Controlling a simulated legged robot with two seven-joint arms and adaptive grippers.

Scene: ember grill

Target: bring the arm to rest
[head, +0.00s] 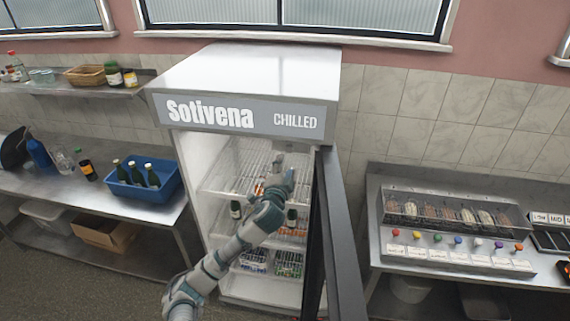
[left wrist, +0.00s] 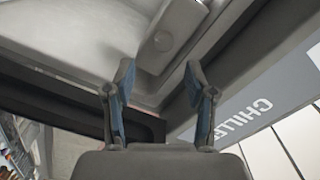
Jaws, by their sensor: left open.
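My left arm reaches up from the bottom of the head view into the front of the chilled cabinet (head: 185,190). My left gripper (head: 270,188) is at the upper shelf opening, small and partly blended with the shelf behind it. In the left wrist view my left gripper (left wrist: 155,85) has its two blue-padded fingers apart with nothing between them. The cabinet's frame and its grey sign band (left wrist: 260,108) show close beyond the fingers. The dark cabinet door (head: 340,235) stands open to the right of my arm. My right gripper is not in view.
Bottles (head: 236,210) stand on the cabinet's shelves. Left of it, a steel counter (head: 130,208) holds a blue bin (head: 170,187) of green bottles.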

